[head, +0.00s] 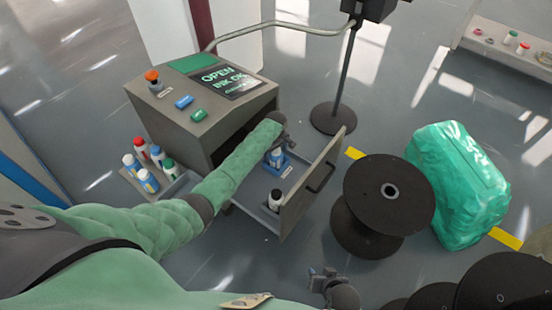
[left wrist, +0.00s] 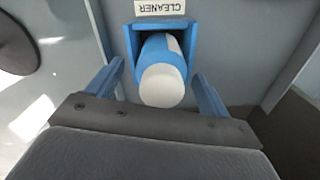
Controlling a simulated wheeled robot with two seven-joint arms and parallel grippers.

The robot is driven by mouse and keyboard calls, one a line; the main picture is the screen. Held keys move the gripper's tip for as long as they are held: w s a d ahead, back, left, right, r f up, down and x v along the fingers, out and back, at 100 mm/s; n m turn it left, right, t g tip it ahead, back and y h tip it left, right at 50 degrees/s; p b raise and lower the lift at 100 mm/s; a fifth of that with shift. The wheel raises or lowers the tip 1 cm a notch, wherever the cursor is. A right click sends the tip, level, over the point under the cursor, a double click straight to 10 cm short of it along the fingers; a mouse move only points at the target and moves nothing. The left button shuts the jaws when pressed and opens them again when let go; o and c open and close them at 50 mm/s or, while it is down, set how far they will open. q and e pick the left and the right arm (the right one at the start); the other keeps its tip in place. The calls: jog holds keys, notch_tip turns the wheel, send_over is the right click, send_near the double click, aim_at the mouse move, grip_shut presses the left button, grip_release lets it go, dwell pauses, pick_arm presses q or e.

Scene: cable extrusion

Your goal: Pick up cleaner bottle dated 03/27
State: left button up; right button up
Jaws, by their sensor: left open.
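A cleaner bottle (left wrist: 162,85) with a round white cap and blue-and-white body sits in a blue holder (left wrist: 190,35) in the left wrist view. A label reading "CLEANER" (left wrist: 167,6) is upside down beside the holder; no date is readable. In the head view the bottle (head: 276,155) stands in the open drawer (head: 253,212). My left gripper (left wrist: 158,72) is open, with one finger on each side of the bottle; it also shows over the drawer in the head view (head: 279,138). My right gripper (head: 324,276) is at the bottom of the head view, away from the drawer; its jaws are too small to judge.
A white bottle with a black cap (head: 275,201) stands nearer in the drawer. Several bottles stand in a tray (head: 178,188) left of the cabinet (head: 200,100). A black spool (head: 388,195) and green wrapped bundle (head: 457,185) are to the right.

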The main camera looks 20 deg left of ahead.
pick_arm(q)
jog(key=shift+s+f, duration=0.1)
jog(key=shift+f, duration=1.3)
jog(key=shift+r, duration=0.1)
jog(key=c, duration=1.2)
